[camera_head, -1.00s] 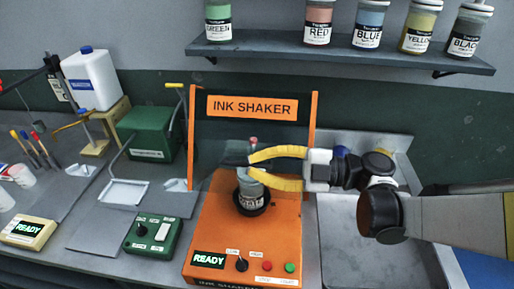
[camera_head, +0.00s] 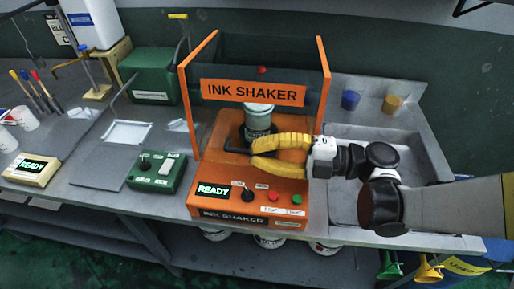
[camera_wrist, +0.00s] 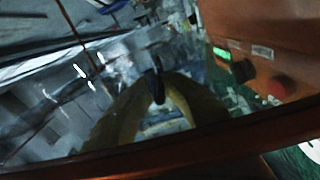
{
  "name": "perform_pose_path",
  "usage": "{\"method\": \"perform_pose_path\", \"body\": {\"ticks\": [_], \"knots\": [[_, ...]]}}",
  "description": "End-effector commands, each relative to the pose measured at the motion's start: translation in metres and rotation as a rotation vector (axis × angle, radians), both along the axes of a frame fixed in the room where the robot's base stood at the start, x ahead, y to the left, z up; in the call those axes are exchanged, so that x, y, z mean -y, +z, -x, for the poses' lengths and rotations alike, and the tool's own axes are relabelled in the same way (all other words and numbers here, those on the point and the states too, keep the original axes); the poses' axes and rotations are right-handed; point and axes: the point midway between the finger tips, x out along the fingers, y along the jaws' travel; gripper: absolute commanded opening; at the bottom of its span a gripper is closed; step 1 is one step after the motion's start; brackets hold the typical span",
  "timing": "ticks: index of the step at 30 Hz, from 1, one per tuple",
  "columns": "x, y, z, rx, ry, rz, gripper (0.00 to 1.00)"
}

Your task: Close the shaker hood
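The orange ink shaker (camera_head: 215,140) stands mid-bench in the head view. My gripper (camera_head: 240,152) has yellow fingers and reaches in from the right, in front of the jar and below the sign. The fingers converge on dark tips, also in the wrist view (camera_wrist: 158,85); they look shut, with nothing clearly held. Whether they touch the jar or hood is unclear.
The shaker's front has a READY display (camera_head: 213,190), a black knob (camera_head: 248,194), and red and green buttons. A green control box (camera_head: 157,172) stands to the left. A grey sink or tray (camera_head: 345,207) lies under my arm at right.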

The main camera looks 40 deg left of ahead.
Motion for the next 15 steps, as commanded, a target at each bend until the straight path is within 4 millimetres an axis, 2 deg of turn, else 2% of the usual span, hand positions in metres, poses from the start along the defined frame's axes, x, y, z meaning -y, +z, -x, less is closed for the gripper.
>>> {"method": "perform_pose_path", "body": {"ticks": [8, 9, 11, 15], "knots": [[0.0002, 0.0004, 0.0008, 0.000, 0.002, 0.000, 0.00], [0.0002, 0.0004, 0.0008, -0.001, 0.002, 0.000, 0.17], [0.0002, 0.0004, 0.0007, -0.001, 0.002, 0.000, 0.32], [0.0000, 0.0003, 0.0003, -0.001, 0.001, 0.000, 0.32]]}}
